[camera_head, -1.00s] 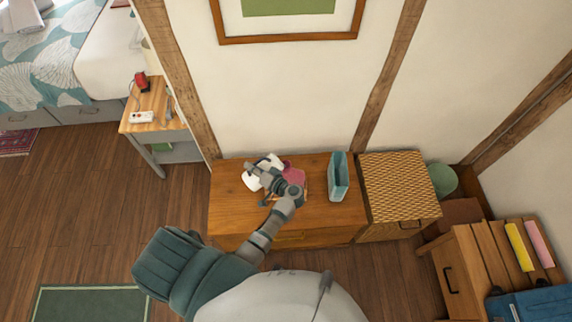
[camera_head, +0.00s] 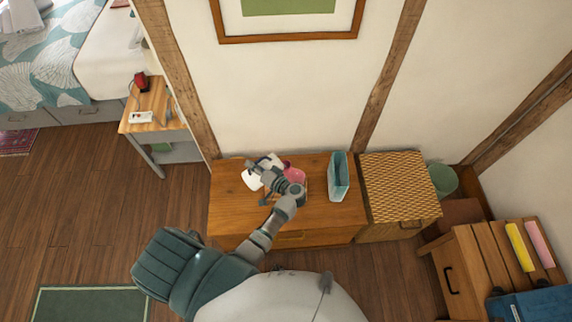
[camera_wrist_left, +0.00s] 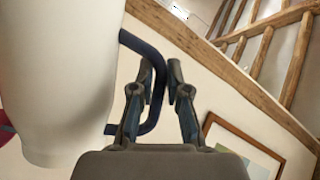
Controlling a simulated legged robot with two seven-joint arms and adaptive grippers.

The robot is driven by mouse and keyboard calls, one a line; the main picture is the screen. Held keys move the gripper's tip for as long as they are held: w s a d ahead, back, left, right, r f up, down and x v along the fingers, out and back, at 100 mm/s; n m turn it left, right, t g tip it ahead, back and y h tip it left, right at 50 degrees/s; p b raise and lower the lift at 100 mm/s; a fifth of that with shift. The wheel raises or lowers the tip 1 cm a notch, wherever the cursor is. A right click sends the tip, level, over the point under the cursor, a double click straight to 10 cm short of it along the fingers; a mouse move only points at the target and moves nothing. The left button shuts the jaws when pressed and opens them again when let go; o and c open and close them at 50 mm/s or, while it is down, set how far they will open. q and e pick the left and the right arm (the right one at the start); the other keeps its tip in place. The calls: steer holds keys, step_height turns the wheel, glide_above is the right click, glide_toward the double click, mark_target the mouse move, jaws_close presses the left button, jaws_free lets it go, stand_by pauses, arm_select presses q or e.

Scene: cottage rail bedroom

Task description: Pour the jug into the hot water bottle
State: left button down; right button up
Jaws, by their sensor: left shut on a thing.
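The white jug (camera_head: 251,181) is over the left part of the wooden chest, partly hidden by my left gripper (camera_head: 264,170). In the left wrist view the jug's white body (camera_wrist_left: 60,75) fills the left side, and its dark blue handle (camera_wrist_left: 158,85) is between my left gripper's fingers (camera_wrist_left: 160,95), which are shut on it. The room's lines slant against the jug there, so it looks tilted. The pink hot water bottle (camera_head: 297,175) is just right of the jug, partly behind my gripper; its opening is hard to make out. My right gripper is not in view.
A teal open holder (camera_head: 339,180) stands on the wooden chest (camera_head: 232,220), right of the bottle. A woven basket chest (camera_head: 397,185) adjoins on the right. A bedside table (camera_head: 150,118) is at the left. The chest's front left top is clear.

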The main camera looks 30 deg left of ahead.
arm_select(q)
steer(key=shift+w+d+r+m+b, duration=0.15)
steer(key=shift+w+r+m+b, duration=0.15)
steer(key=shift+r, duration=0.15)
stand_by(1.0)
steer(key=shift+s+f+p, duration=0.15)
steer(key=shift+s+p, duration=0.05)
steer(key=shift+p, duration=0.1)
steer(key=shift+s+a+f+n+p, duration=0.5)
steer(key=shift+s+f+n+p, duration=0.2)
steer(key=shift+f+n+p, duration=0.15)
steer(key=s+a+f+n+t+h+b, duration=0.1)
steer(key=f+n, duration=0.3)
steer(key=f, duration=0.4)
steer(key=s+a+f+n+t+h+b, duration=0.2)
steer(key=s+a+f+n+t+h, duration=0.1)
steer(key=f, duration=0.5)
steer(key=shift+s+f+n+h, duration=0.3)
steer(key=shift+s+n, duration=0.4)
steer(key=shift+n, duration=0.05)
steer(key=shift+d, duration=0.1)
